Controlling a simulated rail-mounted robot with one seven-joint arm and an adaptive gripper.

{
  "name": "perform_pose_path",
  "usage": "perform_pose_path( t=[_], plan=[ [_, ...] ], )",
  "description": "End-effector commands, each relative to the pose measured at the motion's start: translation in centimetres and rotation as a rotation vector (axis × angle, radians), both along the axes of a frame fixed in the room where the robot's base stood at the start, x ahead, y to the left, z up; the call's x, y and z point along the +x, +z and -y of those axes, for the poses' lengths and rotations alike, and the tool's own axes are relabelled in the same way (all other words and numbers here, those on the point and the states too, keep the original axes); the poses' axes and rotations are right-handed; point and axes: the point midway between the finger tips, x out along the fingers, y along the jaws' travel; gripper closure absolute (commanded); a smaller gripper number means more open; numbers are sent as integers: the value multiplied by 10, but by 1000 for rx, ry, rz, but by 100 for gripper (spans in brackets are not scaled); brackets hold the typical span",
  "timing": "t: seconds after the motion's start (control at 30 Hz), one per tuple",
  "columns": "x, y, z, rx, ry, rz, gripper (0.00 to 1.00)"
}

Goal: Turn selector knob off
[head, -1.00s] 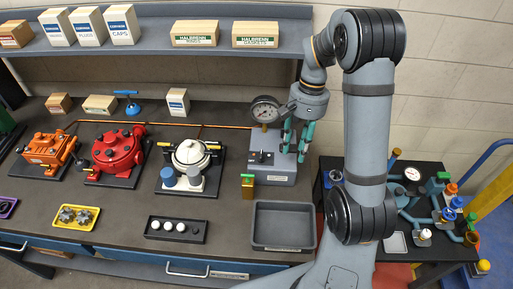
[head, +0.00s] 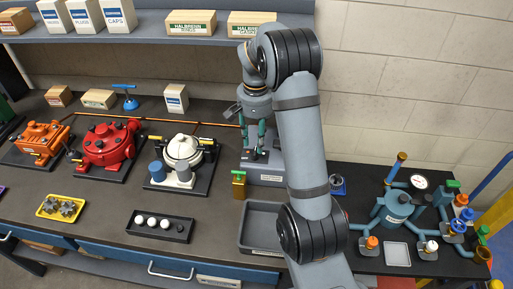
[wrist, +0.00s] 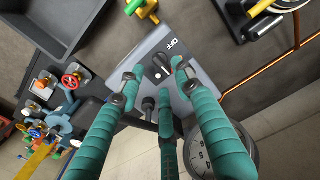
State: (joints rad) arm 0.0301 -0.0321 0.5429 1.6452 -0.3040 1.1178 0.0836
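The grey control box (head: 265,181) stands on the bench, partly hidden behind my arm in the head view. In the wrist view, its panel (wrist: 185,100) carries a dark selector knob (wrist: 161,74) with a white mark, and the word OFF is printed beside it. My gripper (wrist: 155,77) is open, its teal fingers spread with tips on either side of the knob. I cannot tell whether they touch it. A second dark knob or lever (wrist: 148,104) sits closer to the gripper's base. In the head view my gripper (head: 256,152) points down at the box.
A pressure gauge (wrist: 207,154) is close beside the fingers in the wrist view. A brass piece with a green top (head: 239,184) stands in front of the box. A grey tray (head: 258,225) is nearby. The white-topped motor (head: 184,152) is to the left.

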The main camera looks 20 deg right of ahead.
Motion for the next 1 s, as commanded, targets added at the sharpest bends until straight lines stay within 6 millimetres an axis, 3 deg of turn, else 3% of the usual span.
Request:
perform_pose_path(
  t=[0.1,0.3,0.63,1.0],
  plan=[
    [-1,-19,0,1,-1,-4,66],
    [0,-38,0,1,-1,-2,66],
    [0,-41,0,1,-1,0,66],
    [0,-41,0,1,-1,0,88]
  ],
)
